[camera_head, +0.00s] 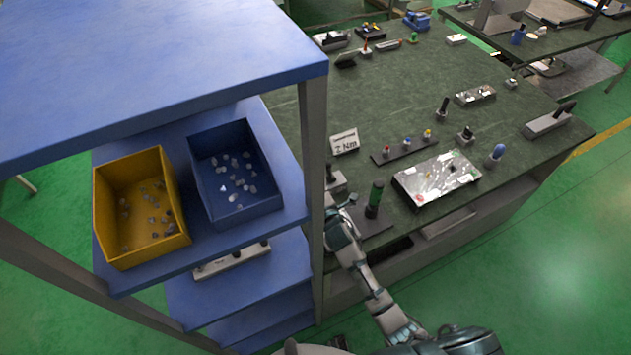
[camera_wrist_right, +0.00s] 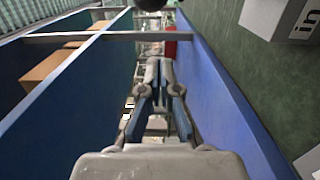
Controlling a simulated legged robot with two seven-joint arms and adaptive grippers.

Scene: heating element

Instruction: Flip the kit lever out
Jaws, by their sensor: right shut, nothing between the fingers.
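I cannot single out a kit lever for certain in either view. A dark green cylindrical handle (camera_head: 374,197) stands upright on a black base at the bench's near left corner. A small grey block (camera_head: 336,182) sits just left of it, beside the shelf post. My right gripper (camera_head: 341,207) is beside this post, left of the green handle and apart from it. In the right wrist view its fingers (camera_wrist_right: 160,65) are together and empty, between blue panels. A dark round end (camera_wrist_right: 150,4) is cut off at the top there. My left gripper is not in view.
The blue shelf rack (camera_head: 150,70) with its grey post (camera_head: 313,140) stands close on the left. It holds a yellow bin (camera_head: 112,250) and a blue bin (camera_head: 238,212). A silvery plate (camera_head: 437,180) and a "2 Nm" sign (camera_head: 344,142) are on the dark green bench (camera_head: 420,80).

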